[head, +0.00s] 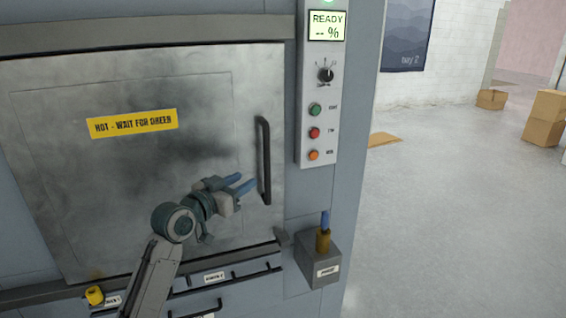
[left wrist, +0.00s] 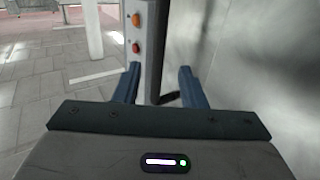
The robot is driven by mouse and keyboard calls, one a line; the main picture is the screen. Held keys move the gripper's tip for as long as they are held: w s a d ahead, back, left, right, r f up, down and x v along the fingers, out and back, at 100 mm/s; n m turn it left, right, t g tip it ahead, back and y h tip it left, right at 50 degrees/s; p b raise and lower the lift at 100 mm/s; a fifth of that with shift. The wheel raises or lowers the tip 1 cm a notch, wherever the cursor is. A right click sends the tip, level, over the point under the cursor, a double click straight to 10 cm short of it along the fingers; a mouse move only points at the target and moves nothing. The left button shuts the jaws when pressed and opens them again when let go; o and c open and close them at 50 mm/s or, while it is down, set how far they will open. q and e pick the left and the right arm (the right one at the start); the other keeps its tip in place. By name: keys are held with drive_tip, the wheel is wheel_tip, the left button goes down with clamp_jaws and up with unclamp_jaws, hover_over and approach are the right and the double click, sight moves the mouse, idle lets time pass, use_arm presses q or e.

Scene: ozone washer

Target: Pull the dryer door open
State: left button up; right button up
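The dryer door (head: 215,110) is a scuffed grey metal panel and looks closed in the head view. Its black vertical handle (head: 264,160) is near the door's right edge. My left gripper (head: 242,183) is in front of the door, just left of the handle's lower part, with its blue fingers pointing towards it. The fingers are apart with nothing clasped between them. In the left wrist view, a dark piece that looks like the handle (left wrist: 170,98) shows in the gap between the fingertips (left wrist: 158,82). My right gripper is in neither view.
A control panel (head: 322,85) with a READY display and coloured buttons stands right of the door. Below it, a grey box (head: 318,262) sticks out with a blue-topped piece on it. Open floor (head: 450,220) lies to the right, with cardboard boxes (head: 545,118) farther back.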

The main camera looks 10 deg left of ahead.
sight(265, 168)
use_arm(q)
drive_tip(key=p+x, duration=0.4)
drive_tip(key=x, duration=0.5)
drive_tip(key=shift+w+d, duration=0.15)
drive_tip(key=shift+w, duration=0.1)
drive_tip(key=shift+w+d, duration=0.15)
drive_tip(key=shift+w, duration=0.25)
drive_tip(key=shift+f, duration=0.1)
clamp_jaws()
